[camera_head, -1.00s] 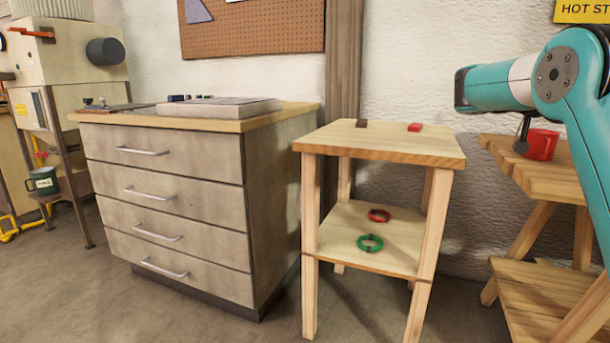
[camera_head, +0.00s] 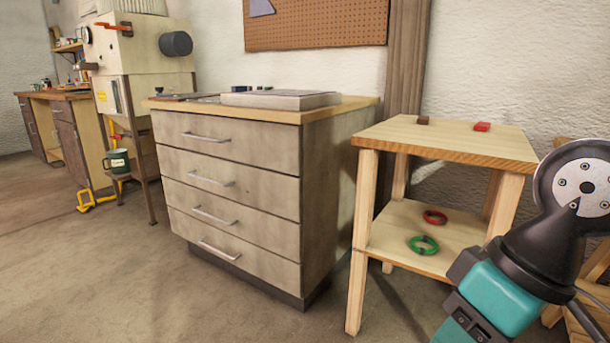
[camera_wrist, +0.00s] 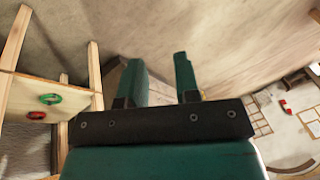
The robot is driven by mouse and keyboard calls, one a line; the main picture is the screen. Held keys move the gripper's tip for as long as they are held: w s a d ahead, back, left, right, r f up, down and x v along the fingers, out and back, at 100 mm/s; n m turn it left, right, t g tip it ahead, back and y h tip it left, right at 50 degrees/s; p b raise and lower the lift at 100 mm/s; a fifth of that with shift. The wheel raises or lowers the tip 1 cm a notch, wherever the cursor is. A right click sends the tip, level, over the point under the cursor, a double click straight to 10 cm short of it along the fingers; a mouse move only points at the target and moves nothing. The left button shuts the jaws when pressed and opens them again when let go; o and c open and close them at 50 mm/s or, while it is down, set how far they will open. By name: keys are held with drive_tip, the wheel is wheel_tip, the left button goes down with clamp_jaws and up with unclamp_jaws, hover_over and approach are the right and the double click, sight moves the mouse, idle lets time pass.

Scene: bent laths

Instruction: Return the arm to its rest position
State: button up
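My arm (camera_head: 500,297) shows at the lower right of the head view, folded low in front of the small wooden stand (camera_head: 440,146). My gripper (camera_wrist: 158,58) shows in the wrist view with its two green fingers apart and nothing between them. The gripper's fingers are not visible in the head view. The wrist view looks past the fingers to bare wall and floor, with the stand's shelf at the left.
A red block (camera_head: 481,127) and a dark block (camera_head: 423,120) lie on the stand. A red ring (camera_head: 434,217) and a green ring (camera_head: 423,246) lie on its shelf. A drawer cabinet (camera_head: 235,185) stands left of it. A green mug (camera_head: 118,160) is farther left. Open floor lies in front.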

wheel_tip(320, 180, up, 36)
drive_tip(key=s+p, duration=0.2)
drive_tip(key=p, duration=3.4)
drive_tip(key=shift+s+a+r+n+g+p, duration=0.2)
drive_tip(key=shift+s+a+n+g+p, duration=0.05)
drive_tip(key=shift+a+n+g+p, duration=0.05)
